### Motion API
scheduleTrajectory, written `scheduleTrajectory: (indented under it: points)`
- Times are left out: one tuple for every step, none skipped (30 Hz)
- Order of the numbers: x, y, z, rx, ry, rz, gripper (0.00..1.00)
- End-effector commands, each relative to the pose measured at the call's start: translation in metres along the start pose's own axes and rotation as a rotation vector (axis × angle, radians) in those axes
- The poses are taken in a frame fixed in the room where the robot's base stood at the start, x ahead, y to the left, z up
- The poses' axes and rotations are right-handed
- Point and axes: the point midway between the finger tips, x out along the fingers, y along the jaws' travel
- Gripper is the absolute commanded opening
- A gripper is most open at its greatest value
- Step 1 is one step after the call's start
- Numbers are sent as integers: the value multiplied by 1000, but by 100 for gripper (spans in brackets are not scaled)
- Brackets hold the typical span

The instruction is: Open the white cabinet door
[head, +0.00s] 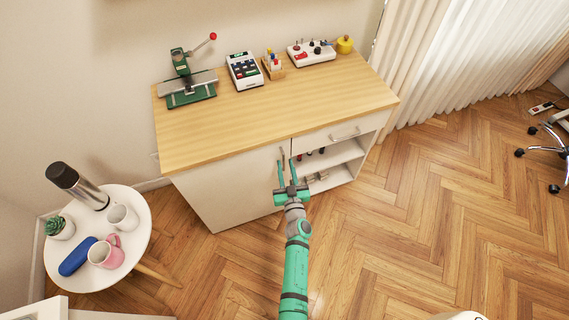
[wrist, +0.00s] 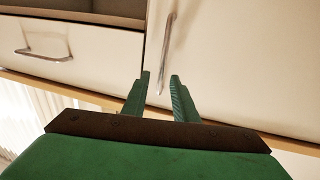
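The white cabinet door (head: 225,195) is the left front panel of the wooden-topped cabinet and looks closed. It fills the right of the wrist view (wrist: 240,60). Its slim vertical metal handle (wrist: 167,50) is near the door's edge; in the head view (head: 282,153) it shows just above my fingertips. My gripper (head: 286,164) is open and empty in front of the door. In the wrist view my fingertips (wrist: 161,78) are apart, with the handle's end appearing between them. I cannot tell how deep the handle sits between the fingers or whether they touch it.
A drawer with a bar handle (head: 345,135) and open shelves (head: 335,165) are right of the door. The wooden top (head: 270,115) holds a press, a calculator and other items. A round white table (head: 135,235) with cups stands left.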

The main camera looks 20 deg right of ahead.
Motion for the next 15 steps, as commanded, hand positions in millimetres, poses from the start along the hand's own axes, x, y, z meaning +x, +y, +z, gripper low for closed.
scheduleTrajectory:
  points:
    - [6, 0, 0, 1, 1, -1, 26]
    - [9, 0, 0, 1, 0, -1, 26]
    - [12, -1, 0, 1, 0, -2, 26]
    - [14, -1, 0, 1, 0, -2, 26]
    - [15, -2, 0, 0, 0, -2, 26]
    - [17, -2, 0, 0, 0, -3, 26]
    - [18, -2, 0, 0, 0, -2, 26]
    - [18, -2, 0, 0, 0, -2, 26]
    - [19, -2, 0, 0, -1, -2, 26]
    - [19, -2, 0, 0, -1, -2, 26]
    - [19, -2, 0, 0, -1, -2, 26]
    - [19, -1, 0, 0, -1, -2, 26]
    - [19, -1, 0, 0, -1, -2, 26]
    - [19, -1, 0, 0, -1, -1, 26]
    - [19, -1, 0, 0, -1, -1, 26]
